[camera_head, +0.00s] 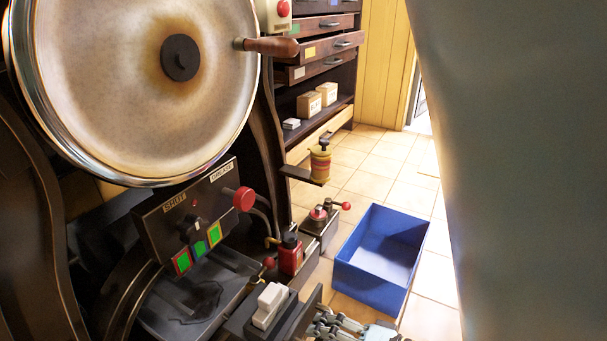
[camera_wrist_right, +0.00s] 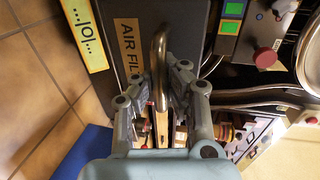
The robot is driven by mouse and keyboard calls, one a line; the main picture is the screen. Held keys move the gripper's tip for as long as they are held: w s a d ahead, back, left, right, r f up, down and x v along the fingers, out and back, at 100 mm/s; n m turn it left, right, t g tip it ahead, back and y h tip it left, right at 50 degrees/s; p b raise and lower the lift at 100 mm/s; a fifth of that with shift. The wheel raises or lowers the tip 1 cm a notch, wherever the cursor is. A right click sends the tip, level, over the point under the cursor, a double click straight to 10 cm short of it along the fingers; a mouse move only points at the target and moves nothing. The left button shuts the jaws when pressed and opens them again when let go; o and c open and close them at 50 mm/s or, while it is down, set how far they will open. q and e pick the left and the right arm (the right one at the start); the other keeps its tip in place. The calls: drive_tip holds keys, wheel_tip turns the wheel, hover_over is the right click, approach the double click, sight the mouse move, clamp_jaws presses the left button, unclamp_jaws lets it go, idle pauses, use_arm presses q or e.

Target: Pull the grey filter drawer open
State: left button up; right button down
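The grey filter drawer (camera_wrist_right: 118,75) shows its flat front in the right wrist view, with a tan label that reads "AIR FIL" before it is hidden. Its curved metal handle (camera_wrist_right: 160,45) stands out toward the camera. My right gripper (camera_wrist_right: 160,85) has one finger on each side of the handle and looks shut on it. In the head view the right gripper (camera_head: 340,322) is at the bottom edge, beside a dark upright plate (camera_head: 306,314); the handle cannot be made out there. My left gripper is not in view.
A blue bin (camera_head: 366,287) stands on the tiled floor right of the machine. A control box with a red knob (camera_head: 243,199) and a red-capped fitting (camera_head: 290,253) are near the arm. A large grey surface fills the right side of the head view.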

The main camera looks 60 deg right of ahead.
drive_tip(key=shift+v, duration=0.9)
drive_tip(key=shift+f, duration=0.2)
drive_tip(key=c, duration=1.3)
unclamp_jaws()
drive_tip(key=shift+c, duration=0.2)
drive_tip(key=shift+s, duration=0.1)
drive_tip(key=v, duration=1.1)
drive_tip(key=shift+s+r, duration=0.2)
drive_tip(key=shift+s, duration=0.2)
drive_tip(key=shift+d, duration=0.15)
